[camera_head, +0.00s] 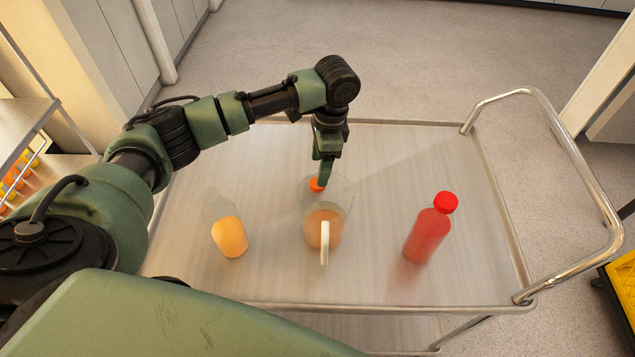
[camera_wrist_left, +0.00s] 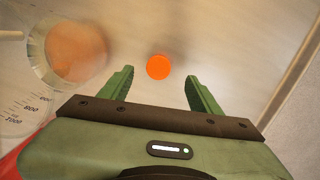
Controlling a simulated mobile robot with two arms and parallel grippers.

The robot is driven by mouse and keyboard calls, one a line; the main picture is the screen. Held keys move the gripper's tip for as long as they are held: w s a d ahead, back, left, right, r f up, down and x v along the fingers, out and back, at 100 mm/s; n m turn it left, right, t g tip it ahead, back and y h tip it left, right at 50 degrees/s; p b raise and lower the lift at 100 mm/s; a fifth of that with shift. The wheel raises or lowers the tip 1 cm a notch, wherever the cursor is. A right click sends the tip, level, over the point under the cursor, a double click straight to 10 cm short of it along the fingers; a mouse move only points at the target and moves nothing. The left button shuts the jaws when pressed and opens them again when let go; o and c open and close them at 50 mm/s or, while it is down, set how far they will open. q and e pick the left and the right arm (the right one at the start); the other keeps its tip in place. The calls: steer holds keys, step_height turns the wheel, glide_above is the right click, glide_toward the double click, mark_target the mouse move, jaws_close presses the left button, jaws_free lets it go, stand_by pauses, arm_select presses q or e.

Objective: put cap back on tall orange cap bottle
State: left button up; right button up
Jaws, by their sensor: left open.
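The orange cap (camera_head: 316,185) lies on the cart top just behind the measuring jug. It also shows in the left wrist view (camera_wrist_left: 158,67), between and slightly beyond my fingertips. My left gripper (camera_head: 325,178) points down right beside the cap. In the left wrist view the gripper (camera_wrist_left: 160,80) is open, its fingers apart on either side of the cap with gaps to both. An uncapped clear bottle (camera_head: 229,237) with orange juice stands upright at the left of the cart. My right gripper is not in view.
A clear measuring jug (camera_head: 325,230) with a pale handle stands close to the cap; it also shows at the left of the wrist view (camera_wrist_left: 75,52). A red-capped bottle (camera_head: 428,232) stands to the right. The cart top (camera_head: 400,160) is clear behind them, with a metal handle (camera_head: 585,170) at right.

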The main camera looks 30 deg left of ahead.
arm_select(q)
steer(key=shift+f, duration=0.1)
steer(key=f, duration=0.3)
steer(key=f+p, duration=0.1)
steer(key=f, duration=0.1)
steer(key=shift+s+a, duration=0.1)
steer(key=shift+s, duration=0.15)
jaws_close()
